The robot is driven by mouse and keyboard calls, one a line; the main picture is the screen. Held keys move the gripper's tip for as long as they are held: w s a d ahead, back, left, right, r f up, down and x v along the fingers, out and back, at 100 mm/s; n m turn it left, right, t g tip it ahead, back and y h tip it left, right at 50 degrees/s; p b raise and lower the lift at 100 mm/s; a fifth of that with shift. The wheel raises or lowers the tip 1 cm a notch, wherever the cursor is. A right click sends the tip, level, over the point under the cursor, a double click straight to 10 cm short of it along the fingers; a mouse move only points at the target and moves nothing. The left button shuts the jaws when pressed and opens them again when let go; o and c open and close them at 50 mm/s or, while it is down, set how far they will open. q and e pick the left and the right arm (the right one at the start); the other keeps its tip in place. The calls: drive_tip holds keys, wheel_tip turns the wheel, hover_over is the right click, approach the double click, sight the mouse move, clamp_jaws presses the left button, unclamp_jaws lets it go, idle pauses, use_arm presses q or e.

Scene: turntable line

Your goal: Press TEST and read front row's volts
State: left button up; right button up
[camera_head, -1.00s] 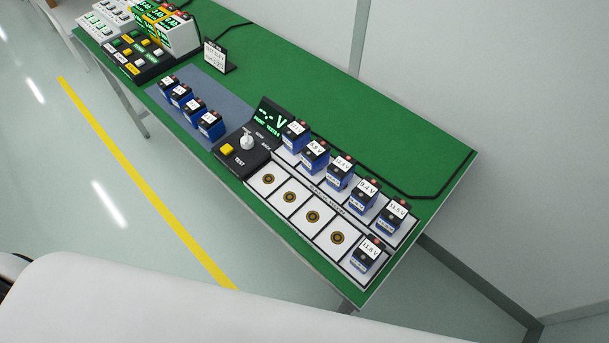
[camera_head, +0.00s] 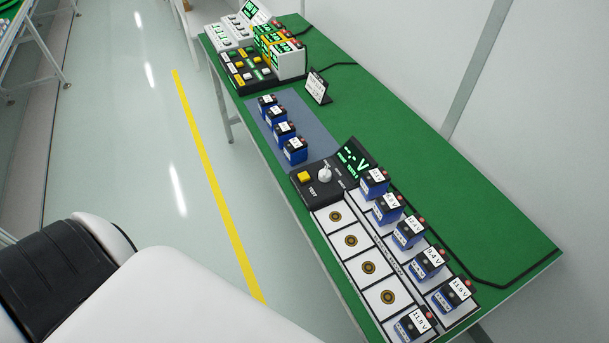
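The black tester (camera_head: 312,188) stands on the green table, with a yellow TEST button (camera_head: 304,177) and a light knob (camera_head: 325,174) on its top. Its tilted display (camera_head: 354,160) glows green with dashes and a V, no number that I can read. The front row (camera_head: 351,241) of white pads has several bare round contacts. One blue battery (camera_head: 412,325) labelled about 11.8 V sits at its near end. The back row holds several blue batteries (camera_head: 408,232) with volt labels, among them 9.4 V and 11.5 V. Neither gripper shows.
Several blue batteries (camera_head: 284,132) stand on a blue-grey mat (camera_head: 305,116) beyond the tester. A small sign (camera_head: 317,87) stands behind them. A button panel (camera_head: 246,72) and white units (camera_head: 288,62) are at the far end. A black cable runs along the table's back.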

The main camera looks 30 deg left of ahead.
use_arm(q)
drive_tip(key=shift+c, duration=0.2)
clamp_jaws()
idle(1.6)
